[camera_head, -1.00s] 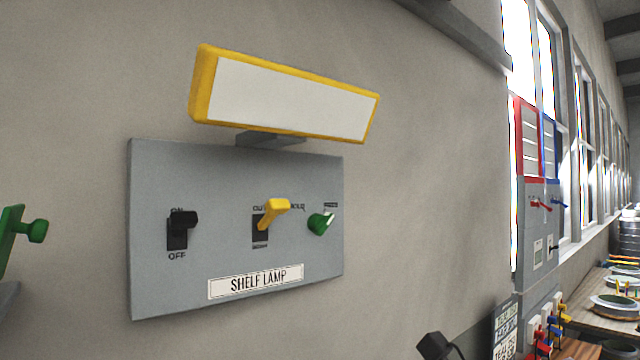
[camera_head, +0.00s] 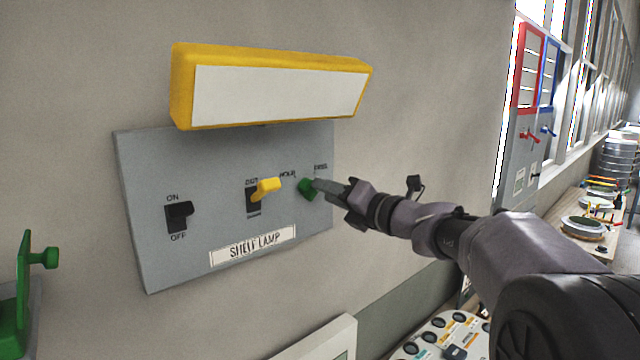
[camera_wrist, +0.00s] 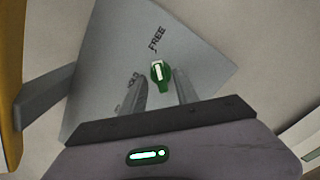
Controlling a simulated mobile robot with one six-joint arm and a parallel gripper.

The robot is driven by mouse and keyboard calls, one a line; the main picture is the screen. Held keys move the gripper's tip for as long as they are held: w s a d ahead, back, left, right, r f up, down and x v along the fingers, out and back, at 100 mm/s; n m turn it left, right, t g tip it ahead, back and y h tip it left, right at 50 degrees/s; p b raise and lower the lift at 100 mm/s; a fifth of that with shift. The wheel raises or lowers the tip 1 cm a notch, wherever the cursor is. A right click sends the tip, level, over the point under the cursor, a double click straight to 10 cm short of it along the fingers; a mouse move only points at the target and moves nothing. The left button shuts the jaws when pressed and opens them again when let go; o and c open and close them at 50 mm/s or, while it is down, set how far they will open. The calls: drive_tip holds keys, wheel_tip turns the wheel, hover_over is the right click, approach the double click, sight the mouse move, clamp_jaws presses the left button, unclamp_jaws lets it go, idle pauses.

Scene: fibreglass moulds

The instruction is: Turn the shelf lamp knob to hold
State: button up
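The shelf lamp panel (camera_head: 150,262) is a grey plate on the wall, labelled SHELF LAMP. Its green knob (camera_head: 306,189) sits at the right side, below the words HOLD and FREE. In the wrist view the knob (camera_wrist: 160,73) shows a white mark that points roughly toward FREE; HOLD is to the lower left. My gripper (camera_head: 322,185) reaches in from the right, its fingertips at the knob. In the wrist view my gripper (camera_wrist: 158,88) has its two fingers apart, with the knob between and just beyond the tips. I cannot tell whether either finger touches it.
A yellow lever (camera_head: 265,187) and a black ON/OFF switch (camera_head: 179,215) are left of the knob. A yellow-framed lamp (camera_head: 275,90) juts out above the panel. A green fixture (camera_head: 42,259) is at the far left. A white board with round buttons (camera_head: 440,335) lies below my arm.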

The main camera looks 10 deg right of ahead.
drive_tip(key=shift+x, duration=1.05)
clamp_jaws()
